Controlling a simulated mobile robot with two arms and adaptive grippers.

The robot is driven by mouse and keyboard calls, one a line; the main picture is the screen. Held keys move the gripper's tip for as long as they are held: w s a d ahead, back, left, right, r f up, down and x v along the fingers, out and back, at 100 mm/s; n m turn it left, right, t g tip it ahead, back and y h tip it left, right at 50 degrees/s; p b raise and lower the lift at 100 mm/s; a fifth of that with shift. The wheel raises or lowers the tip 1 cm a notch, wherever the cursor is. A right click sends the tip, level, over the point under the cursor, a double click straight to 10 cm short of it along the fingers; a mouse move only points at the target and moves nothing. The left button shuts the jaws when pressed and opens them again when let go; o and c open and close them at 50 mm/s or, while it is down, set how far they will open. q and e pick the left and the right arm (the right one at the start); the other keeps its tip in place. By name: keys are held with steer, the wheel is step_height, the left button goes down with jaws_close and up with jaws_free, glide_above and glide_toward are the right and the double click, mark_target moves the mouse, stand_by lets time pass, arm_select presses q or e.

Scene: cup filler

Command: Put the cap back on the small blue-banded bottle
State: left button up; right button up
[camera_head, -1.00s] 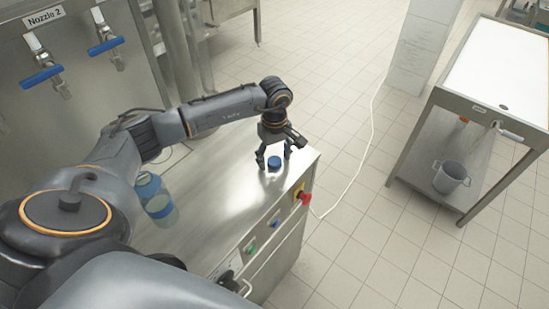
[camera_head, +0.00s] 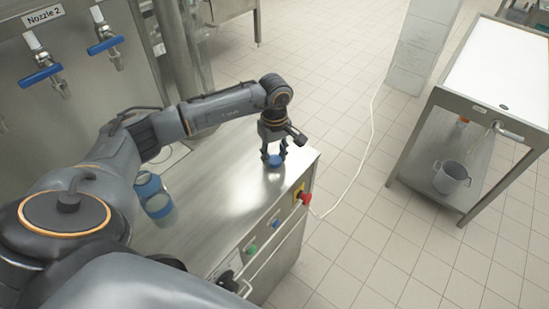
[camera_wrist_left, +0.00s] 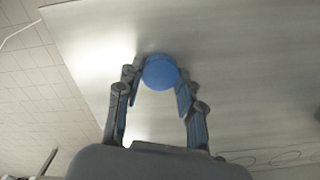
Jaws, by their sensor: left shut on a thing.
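The blue cap (camera_head: 274,160) is at the right end of the steel counter. My left gripper (camera_head: 273,157) comes down over it from above and is shut on it. In the left wrist view the round blue cap (camera_wrist_left: 160,72) sits between the two fingertips of the left gripper (camera_wrist_left: 160,78). Whether the cap still touches the counter I cannot tell. The small bottle (camera_head: 153,195) with a blue band stands on the counter, left of the gripper and beside my arm. Its top is partly hard to make out. My right gripper is not in view.
The steel counter (camera_head: 215,195) is bare between bottle and cap. Its front has buttons and a red knob (camera_head: 305,198). Blue-handled taps (camera_head: 106,45) are on the wall at upper left. A steel table (camera_head: 500,65) with a pot (camera_head: 450,177) below stands at right.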

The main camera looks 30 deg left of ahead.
arm_select(q)
steer(key=shift+r+b, duration=0.25)
steer(key=shift+b, duration=0.1)
steer(key=s+d+r+b, duration=0.6)
steer(key=s+d+r, duration=0.4)
steer(key=r, duration=0.2)
steer(key=s+d+f+m, duration=0.3)
steer(key=s+f+m, duration=0.2)
steer(key=f+m, duration=0.3)
steer(key=m, duration=0.4)
steer(key=shift+d+f+m, duration=0.15)
steer(key=shift+d+m, duration=0.1)
steer(key=shift+m, duration=0.05)
